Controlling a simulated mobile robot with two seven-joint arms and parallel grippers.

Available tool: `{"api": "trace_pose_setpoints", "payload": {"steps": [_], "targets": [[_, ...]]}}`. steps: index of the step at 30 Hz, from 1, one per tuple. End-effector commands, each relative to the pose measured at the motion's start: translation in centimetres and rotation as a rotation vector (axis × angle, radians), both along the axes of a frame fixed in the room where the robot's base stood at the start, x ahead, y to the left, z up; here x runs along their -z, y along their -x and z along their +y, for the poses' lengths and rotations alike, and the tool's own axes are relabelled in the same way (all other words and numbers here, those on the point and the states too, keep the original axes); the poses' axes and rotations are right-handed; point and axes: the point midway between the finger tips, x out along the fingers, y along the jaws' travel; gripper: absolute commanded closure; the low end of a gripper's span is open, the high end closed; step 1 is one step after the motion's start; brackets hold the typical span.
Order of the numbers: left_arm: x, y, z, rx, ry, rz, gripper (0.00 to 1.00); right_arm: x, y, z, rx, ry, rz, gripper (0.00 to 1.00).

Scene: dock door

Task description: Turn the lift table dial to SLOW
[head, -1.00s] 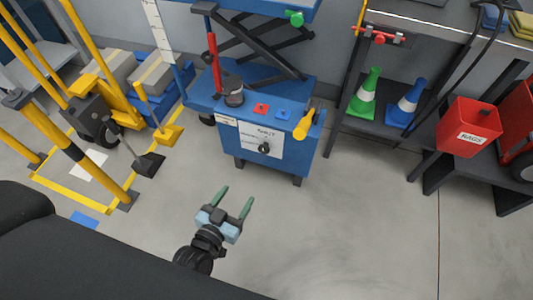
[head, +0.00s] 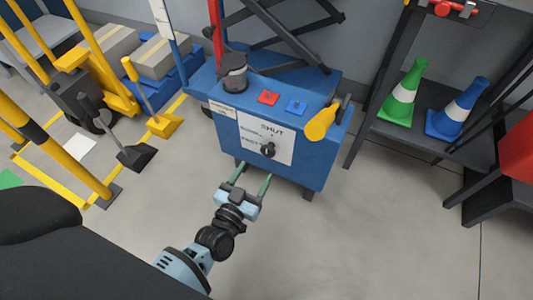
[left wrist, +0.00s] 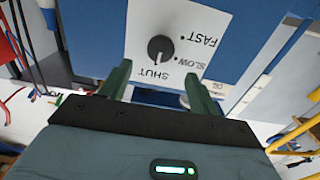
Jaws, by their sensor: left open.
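The black dial (head: 268,150) sits on a white label plate (head: 250,133) on the front of the blue lift table (head: 290,175). In the left wrist view the dial (left wrist: 160,48) appears upside down, with SHUT, SLOW and FAST printed around it; its light mark appears to point at SHUT. My left gripper (head: 252,176) is open and empty, its green fingers pointing at the panel, just below and in front of the dial. In the left wrist view the dial lies between and beyond the fingertips (left wrist: 158,74), apart from them. My right gripper is not in view.
On the table's top are a red button (head: 269,97), a blue button (head: 297,106), a dark round part (head: 233,72) and a yellow-handled item (head: 321,122) at the right edge. Cones (head: 402,95) stand on a shelf to the right. Floor in front is clear.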

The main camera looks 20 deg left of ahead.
Motion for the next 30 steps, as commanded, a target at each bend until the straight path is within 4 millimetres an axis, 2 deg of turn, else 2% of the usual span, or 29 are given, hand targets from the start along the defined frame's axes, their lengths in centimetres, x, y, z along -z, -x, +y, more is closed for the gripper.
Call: {"api": "trace_pose_setpoints", "payload": {"steps": [7, 15, 19, 28, 30], "targets": [[0.1, -3.2, -0.1, -0.001, 0.001, -0.002, 0.38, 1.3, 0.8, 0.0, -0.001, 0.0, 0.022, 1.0], [0.2, -6.6, -0.2, 0.0, 0.001, 0.0, 0.38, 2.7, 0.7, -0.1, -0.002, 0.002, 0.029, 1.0], [0.1, -7.4, -0.2, 0.0, 0.0, 0.0, 0.38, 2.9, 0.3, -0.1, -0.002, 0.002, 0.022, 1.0], [0.0, -7.5, -0.2, 0.0, 0.0, 0.0, 0.38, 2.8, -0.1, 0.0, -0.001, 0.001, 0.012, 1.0], [0.0, -7.5, -0.2, 0.0, 0.0, 0.0, 0.47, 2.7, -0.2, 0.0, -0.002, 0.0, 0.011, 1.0]]}}
